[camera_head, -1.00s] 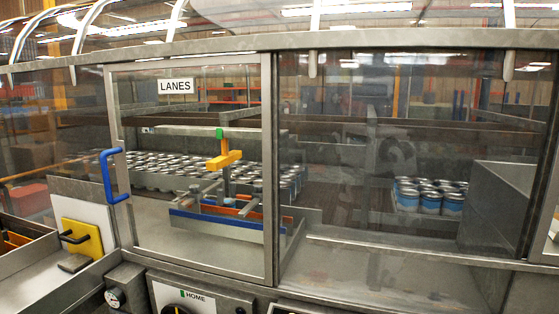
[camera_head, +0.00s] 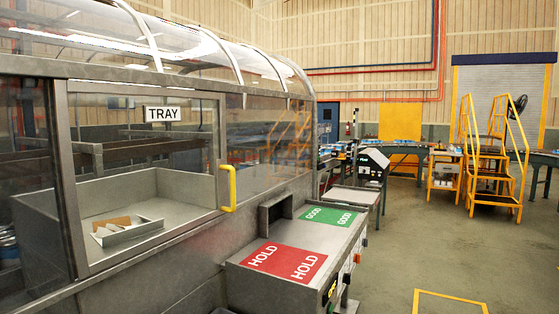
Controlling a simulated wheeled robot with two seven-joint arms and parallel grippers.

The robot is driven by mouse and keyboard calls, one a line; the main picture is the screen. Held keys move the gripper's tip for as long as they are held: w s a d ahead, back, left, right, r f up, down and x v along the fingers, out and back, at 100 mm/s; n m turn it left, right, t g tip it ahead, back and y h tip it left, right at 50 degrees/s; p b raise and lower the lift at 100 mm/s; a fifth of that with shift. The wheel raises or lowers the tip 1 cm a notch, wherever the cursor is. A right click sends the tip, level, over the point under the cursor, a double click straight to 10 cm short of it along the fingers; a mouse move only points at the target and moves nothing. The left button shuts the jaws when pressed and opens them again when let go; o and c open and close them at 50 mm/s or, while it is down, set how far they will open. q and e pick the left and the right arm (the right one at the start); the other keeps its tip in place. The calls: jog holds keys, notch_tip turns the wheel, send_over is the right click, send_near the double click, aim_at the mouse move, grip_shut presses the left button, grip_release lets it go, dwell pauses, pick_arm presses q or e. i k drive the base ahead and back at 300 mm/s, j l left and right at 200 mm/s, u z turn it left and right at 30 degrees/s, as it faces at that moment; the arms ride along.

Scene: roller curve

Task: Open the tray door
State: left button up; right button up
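The tray door (camera_head: 215,108) is a metal-framed clear panel with a label reading TRAY (camera_head: 162,114), at the left of the head view. It appears shut. Its yellow handle (camera_head: 230,190) stands upright on the right edge of the frame. Behind the panel is a metal tray (camera_head: 180,193) holding a small open box (camera_head: 128,232) with tan pieces in it. Neither of my grippers is in view.
A ledge with a red HOLD pad (camera_head: 286,261) and a green GOOD pad (camera_head: 328,215) juts out right of the door. Yellow steps (camera_head: 492,160) and conveyors stand farther back. The floor (camera_head: 430,245) at the right is open, with a yellow marking.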

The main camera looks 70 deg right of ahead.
aim_at(153, 114)
jog(key=z, duration=1.65)
